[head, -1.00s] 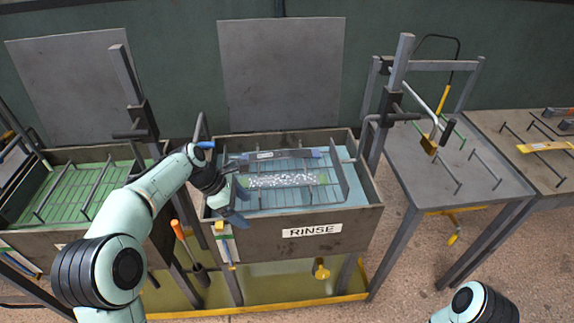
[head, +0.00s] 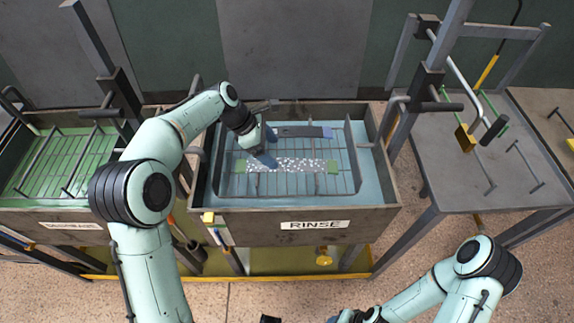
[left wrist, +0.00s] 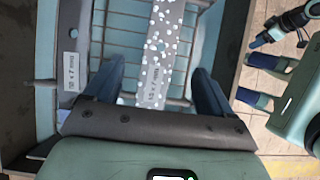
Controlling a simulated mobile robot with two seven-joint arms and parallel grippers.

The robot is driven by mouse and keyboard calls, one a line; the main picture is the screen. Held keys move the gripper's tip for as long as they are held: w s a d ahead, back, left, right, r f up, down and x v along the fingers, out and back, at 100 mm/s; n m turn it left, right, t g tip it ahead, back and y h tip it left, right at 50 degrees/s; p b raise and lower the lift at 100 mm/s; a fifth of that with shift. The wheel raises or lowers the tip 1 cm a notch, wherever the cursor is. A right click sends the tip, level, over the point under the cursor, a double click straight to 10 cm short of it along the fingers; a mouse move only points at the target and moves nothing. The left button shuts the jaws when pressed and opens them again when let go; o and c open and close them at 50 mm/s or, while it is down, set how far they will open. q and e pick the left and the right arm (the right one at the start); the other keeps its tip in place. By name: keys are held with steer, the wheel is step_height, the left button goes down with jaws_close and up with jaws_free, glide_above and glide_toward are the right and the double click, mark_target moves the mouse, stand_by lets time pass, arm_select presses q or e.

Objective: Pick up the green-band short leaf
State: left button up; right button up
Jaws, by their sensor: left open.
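The green-band short leaf (head: 295,166) is a grey strip with white speckles and green ends. It lies across the rack in the rinse tank. My left gripper (head: 268,148) is open over its left part. In the left wrist view the speckled leaf (left wrist: 162,55) runs between my spread left fingers (left wrist: 158,80), not visibly gripped, and its near end carries a size label. A dark leaf with a blue band (head: 305,131) lies behind it. My right arm is at the lower right of the head view; its jaw state is unclear.
The rinse tank (head: 250,232) has raised walls, and upright rack plates (head: 353,150) flank the leaves. A green-liquid tank (head: 50,212) stands at the left. A grey table (head: 445,160) with rods and a yellow padlock-like piece stands at the right.

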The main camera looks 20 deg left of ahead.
mark_target(287, 164)
arm_select(q)
steer(key=shift+x, duration=0.85)
steer(key=x, duration=0.5)
steer(key=shift+d+b, duration=0.2)
steer(key=shift+b, duration=0.1)
steer(key=c, duration=1.4)
steer(key=shift+r, duration=0.1)
steer(key=shift+c, duration=0.5)
